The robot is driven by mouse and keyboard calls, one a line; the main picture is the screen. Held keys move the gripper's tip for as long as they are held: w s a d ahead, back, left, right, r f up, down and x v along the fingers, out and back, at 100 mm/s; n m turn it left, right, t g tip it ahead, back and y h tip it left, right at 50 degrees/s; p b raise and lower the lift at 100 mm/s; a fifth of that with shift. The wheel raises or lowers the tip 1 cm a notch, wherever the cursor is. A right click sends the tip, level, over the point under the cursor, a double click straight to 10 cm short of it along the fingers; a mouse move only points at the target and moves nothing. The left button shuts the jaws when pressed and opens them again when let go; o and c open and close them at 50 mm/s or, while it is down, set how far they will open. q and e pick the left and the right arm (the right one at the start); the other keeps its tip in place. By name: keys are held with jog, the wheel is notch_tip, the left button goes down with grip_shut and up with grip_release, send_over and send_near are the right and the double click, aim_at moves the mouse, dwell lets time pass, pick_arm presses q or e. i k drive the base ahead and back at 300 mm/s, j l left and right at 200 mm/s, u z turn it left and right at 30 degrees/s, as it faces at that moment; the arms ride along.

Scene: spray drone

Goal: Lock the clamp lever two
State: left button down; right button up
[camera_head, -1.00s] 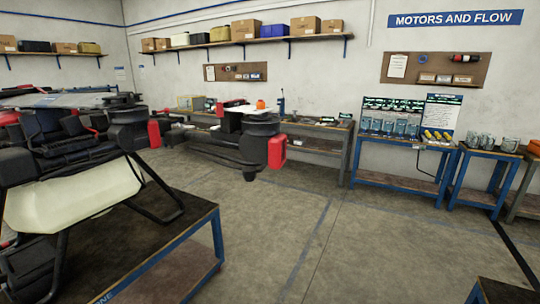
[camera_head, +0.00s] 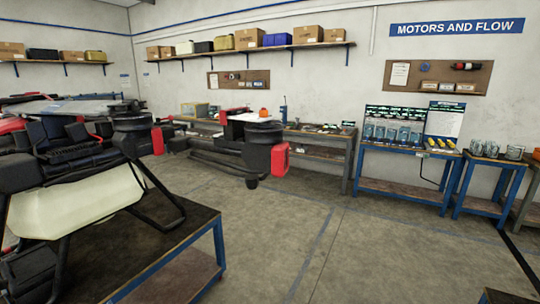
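The spray drone (camera_head: 62,140) stands on a dark-topped blue work table at the left. It has black arms and motors, red blocks at the arm ends and a pale tank (camera_head: 75,206) between black legs. A motor arm with a red block (camera_head: 280,160) reaches out to the middle of the view. I cannot make out clamp lever two among the dark parts of the drone. Neither of my grippers can be made out in this view.
The drone's work table (camera_head: 160,236) fills the lower left. Benches with parts line the back wall, including a blue bench (camera_head: 402,193) at the right. Bare floor (camera_head: 370,245) lies open at the centre and right. A dark table corner (camera_head: 512,296) shows at the bottom right.

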aim_at(170, 117)
jog(key=i+l+u, duration=0.75)
jog(key=l, duration=0.35)
jog(key=i+l+u, duration=0.3)
jog(key=l, duration=0.15)
jog(key=i+l+u, duration=0.1)
jog(key=l+u, duration=0.15)
jog(key=l, duration=0.2)
jog(key=i+l+u, duration=0.1)
jog(key=l+u, duration=0.15)
jog(key=l, duration=0.25)
jog(key=l+u, duration=0.25)
jog(key=l, duration=0.3)
jog(key=l+u, duration=0.25)
jog(key=l, duration=0.25)
jog(key=i+l+u, duration=0.2)
jog(key=i+l, duration=0.2)
jog(key=l, duration=0.25)
jog(key=i+l+u, duration=0.1)
jog(key=l, duration=0.25)
jog(key=i, duration=0.1)
